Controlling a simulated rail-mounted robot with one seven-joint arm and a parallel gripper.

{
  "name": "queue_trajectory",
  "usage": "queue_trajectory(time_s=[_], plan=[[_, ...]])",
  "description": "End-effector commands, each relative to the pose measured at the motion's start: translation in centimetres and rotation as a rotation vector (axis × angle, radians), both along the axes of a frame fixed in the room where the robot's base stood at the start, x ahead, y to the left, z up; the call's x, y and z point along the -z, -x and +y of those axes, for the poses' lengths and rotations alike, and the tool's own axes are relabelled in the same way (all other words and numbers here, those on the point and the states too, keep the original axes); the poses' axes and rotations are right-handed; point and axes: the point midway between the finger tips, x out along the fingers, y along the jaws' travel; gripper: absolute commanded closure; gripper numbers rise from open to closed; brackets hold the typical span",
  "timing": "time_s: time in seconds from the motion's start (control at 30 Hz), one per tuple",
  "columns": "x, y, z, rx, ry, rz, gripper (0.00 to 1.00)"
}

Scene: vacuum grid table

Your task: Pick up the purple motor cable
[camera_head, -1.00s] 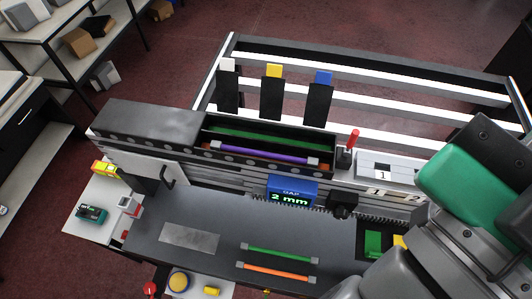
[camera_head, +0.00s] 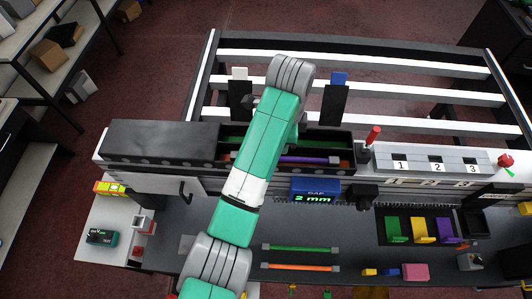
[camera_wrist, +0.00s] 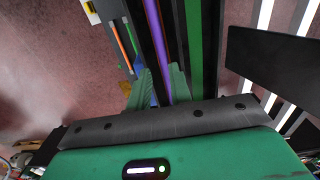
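The purple motor cable (camera_head: 305,159) lies lengthwise in the dark trough (camera_head: 345,140), with a grey connector at its right end. My arm crosses over the trough and hides the cable's left part. My gripper is hidden behind the arm in the head view. In the wrist view my gripper (camera_wrist: 162,84) has two green fingers spread apart. The purple cable (camera_wrist: 161,40) runs between the fingertips in that picture. I cannot tell whether the fingers touch it or are still above it.
A green strip (camera_wrist: 194,50) runs beside the purple cable. Green (camera_head: 300,248) and orange (camera_head: 300,267) cables lie on the front table. A blue gap display (camera_head: 316,190) and a red-topped stick (camera_head: 374,135) stand near the trough. Black upright holders (camera_head: 334,105) rise behind it.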

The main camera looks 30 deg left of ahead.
Motion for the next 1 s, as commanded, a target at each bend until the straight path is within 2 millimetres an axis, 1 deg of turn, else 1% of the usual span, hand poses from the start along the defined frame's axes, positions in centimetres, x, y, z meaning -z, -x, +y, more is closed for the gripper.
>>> queue_trajectory(time_s=[0.07,0.27,0.4,0.47,0.6,0.7,0.93,1.0], plan=[[0.3,0.0,-0.1,0.001,0.000,0.000,0.79],[2.8,-0.1,-0.2,0.000,0.000,-0.004,0.79],[3.0,-0.1,-0.1,-0.001,0.000,-0.003,0.79],[3.8,-0.1,-0.2,-0.001,0.001,0.000,0.79],[6.5,-0.3,-0.3,-0.001,0.000,-0.001,0.79],[7.5,-0.3,-0.3,-0.001,0.000,-0.004,0.79],[7.8,-0.4,-0.2,-0.002,-0.001,-0.006,0.79],[7.8,-0.4,-0.2,-0.002,-0.001,-0.006,0.93]])
